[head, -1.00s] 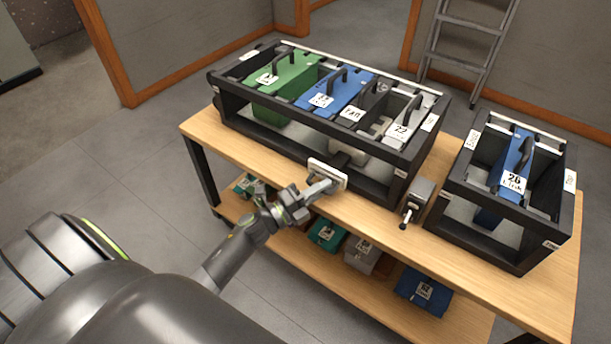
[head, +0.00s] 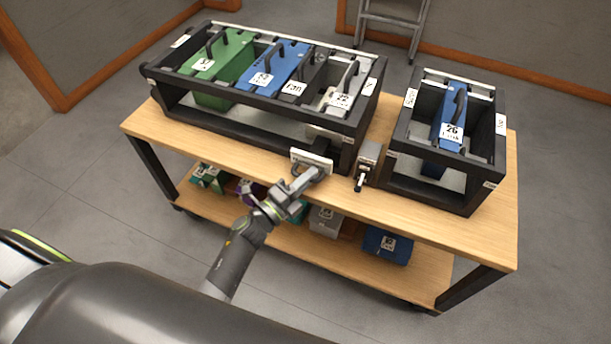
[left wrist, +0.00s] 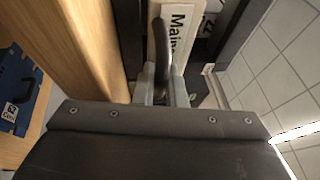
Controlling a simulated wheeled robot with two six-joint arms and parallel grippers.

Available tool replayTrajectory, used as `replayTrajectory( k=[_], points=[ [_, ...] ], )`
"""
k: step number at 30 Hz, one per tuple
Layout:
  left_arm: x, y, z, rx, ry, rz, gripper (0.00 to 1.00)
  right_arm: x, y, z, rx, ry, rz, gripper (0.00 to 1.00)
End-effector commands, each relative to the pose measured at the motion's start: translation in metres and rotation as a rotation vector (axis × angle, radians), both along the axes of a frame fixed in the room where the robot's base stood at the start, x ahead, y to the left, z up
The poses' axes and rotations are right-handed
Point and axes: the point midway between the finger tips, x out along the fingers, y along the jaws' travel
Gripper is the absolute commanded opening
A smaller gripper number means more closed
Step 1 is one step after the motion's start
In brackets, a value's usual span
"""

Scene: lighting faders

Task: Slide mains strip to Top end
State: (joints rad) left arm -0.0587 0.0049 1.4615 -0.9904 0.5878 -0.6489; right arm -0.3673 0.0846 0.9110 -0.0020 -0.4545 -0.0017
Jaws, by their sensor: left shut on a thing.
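The mains strip (head: 311,160) is a small pale plate at the front of the large black rack, near its right front corner. In the left wrist view it is a white plate (left wrist: 178,40) with a label starting "Main" and a dark upright handle (left wrist: 161,55). My left gripper (head: 316,174) reaches it from the front and is shut on that handle. In the left wrist view, the gripper's fingers (left wrist: 165,92) stand on both sides of the handle. The right gripper is not in view.
The large black rack (head: 235,101) holds green, blue and grey fader units. A grey box with a lever (head: 368,160) stands just right of the strip. A smaller rack (head: 440,194) with a blue unit stands further right. Several boxes lie on the lower shelf (head: 290,250).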

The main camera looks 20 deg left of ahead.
Motion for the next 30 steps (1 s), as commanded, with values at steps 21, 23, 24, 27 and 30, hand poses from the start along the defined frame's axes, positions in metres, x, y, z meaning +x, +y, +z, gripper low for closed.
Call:
replayTrajectory(
  k=[21,23,24,27,30],
  points=[
    [-0.005,0.001,-0.002,-0.001,0.003,-0.001,0.32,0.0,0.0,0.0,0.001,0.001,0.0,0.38],
    [-0.01,0.004,-0.004,-0.001,0.003,-0.001,0.32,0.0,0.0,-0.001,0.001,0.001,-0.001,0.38],
    [-0.016,0.007,-0.005,0.0,0.004,-0.001,0.32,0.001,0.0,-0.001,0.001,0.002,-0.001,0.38],
    [-0.034,0.016,-0.009,0.002,0.005,-0.002,0.32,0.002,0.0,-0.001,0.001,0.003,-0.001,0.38],
    [-0.055,0.027,-0.013,0.002,0.006,-0.002,0.32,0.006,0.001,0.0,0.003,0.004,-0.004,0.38]
  ],
)
